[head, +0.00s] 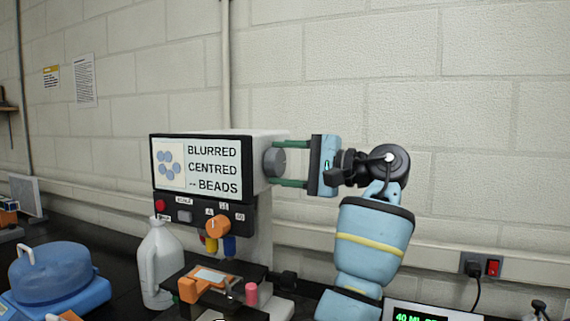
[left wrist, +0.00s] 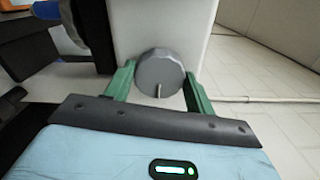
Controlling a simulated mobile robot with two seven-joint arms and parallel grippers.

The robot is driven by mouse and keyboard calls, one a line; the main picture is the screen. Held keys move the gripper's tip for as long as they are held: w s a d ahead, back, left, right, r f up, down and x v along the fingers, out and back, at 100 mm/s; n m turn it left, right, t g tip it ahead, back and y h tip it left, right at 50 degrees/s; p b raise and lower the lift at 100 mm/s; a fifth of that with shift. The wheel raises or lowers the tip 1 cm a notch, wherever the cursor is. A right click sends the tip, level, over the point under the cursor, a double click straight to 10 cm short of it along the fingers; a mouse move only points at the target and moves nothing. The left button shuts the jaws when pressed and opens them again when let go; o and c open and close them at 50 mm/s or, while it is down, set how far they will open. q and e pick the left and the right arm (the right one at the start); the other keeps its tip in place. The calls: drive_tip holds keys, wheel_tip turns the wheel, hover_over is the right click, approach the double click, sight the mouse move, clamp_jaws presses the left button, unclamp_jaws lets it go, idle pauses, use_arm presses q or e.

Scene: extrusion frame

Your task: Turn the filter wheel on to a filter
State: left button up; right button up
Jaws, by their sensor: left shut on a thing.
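A microscope-like machine (head: 262,212) stands against the wall. Its screen (head: 211,168) reads "BLURRED", "CENTRED" and "-- BEADS" beside a picture of blue discs. A round grey knob (head: 274,162) sticks out of its right side; in the left wrist view the knob (left wrist: 158,70) has a pale mark on its lower face. My left gripper (head: 279,164) is shut on this knob, with one green finger on each side. I cannot tell from labels which control is the filter wheel. My right gripper is not in view.
A white jug (head: 159,262) stands left of the machine, and a blue lidded device (head: 50,275) is further left. A stage (head: 211,276) with an orange holder is below the dial. A green-lit display (head: 420,315) is at the lower right.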

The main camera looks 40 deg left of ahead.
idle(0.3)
use_arm(q)
drive_tip(key=o, duration=0.9)
drive_tip(key=shift+o, duration=0.2)
drive_tip(key=shift+d, duration=0.1)
drive_tip(key=shift+w+d, duration=0.2)
drive_tip(key=shift+d, duration=0.05)
drive_tip(key=b+v, duration=0.1)
drive_tip(key=v, duration=0.6)
drive_tip(key=shift+b, duration=0.35)
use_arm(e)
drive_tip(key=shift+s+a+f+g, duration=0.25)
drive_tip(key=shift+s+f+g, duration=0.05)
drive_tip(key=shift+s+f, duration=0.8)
use_arm(q)
drive_tip(key=shift+s, duration=0.1)
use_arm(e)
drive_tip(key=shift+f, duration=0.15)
